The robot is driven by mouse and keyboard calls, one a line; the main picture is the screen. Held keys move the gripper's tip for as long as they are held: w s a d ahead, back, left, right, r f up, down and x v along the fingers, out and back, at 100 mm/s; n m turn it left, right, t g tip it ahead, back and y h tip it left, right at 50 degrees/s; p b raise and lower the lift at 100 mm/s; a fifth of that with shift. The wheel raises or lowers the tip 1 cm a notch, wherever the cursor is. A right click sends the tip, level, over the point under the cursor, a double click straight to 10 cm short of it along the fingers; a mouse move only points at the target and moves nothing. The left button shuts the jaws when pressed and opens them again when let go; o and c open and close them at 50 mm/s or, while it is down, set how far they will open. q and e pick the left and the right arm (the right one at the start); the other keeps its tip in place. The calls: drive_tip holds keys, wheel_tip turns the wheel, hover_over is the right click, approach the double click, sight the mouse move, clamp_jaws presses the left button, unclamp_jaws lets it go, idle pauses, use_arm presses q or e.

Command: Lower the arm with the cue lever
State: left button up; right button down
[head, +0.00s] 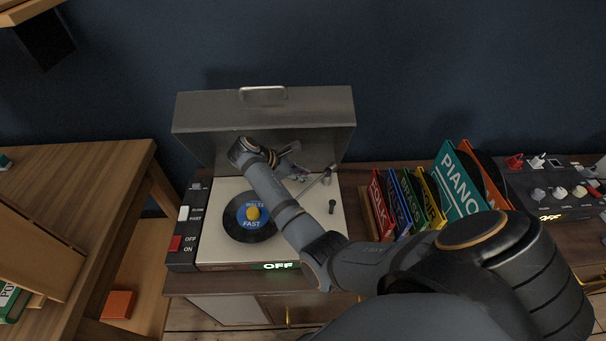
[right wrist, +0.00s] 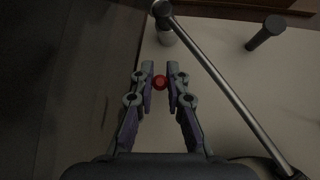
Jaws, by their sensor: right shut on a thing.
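The record player (head: 212,250) stands open, with a black record (head: 237,228) with a blue label on its platter. The silver tonearm (head: 316,187) is at the right of the deck; it also crosses the right wrist view (right wrist: 222,85) diagonally. Whether its needle end touches the record is hidden behind my arm. My right gripper (head: 303,176) is over the back right of the deck. In the right wrist view its fingers (right wrist: 160,80) are closed around a small red knob (right wrist: 160,82), seemingly the cue lever's tip. The lever's stem is hidden. My left gripper is not in view.
The raised grey lid (head: 264,113) stands behind my right gripper. A dark post (head: 332,206) rises from the deck's right side. Red and white switches (head: 175,243) line the left edge. Upright record sleeves (head: 461,184) stand to the right. A lit sign reads OFF (head: 275,266).

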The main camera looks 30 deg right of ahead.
drive_tip(key=shift+s+a+r+m+t+h+p, duration=0.3)
drive_tip(key=shift+s+t+h+p, duration=0.15)
drive_tip(key=shift+p, duration=1.55)
drive_tip(key=shift+f+t+p, duration=0.35)
drive_tip(key=shift+f+p, duration=0.05)
drive_tip(key=shift+p, duration=0.05)
drive_tip(key=shift+f+h, duration=0.15)
drive_tip(key=shift+h, duration=0.1)
drive_tip(key=c, duration=1.3)
unclamp_jaws()
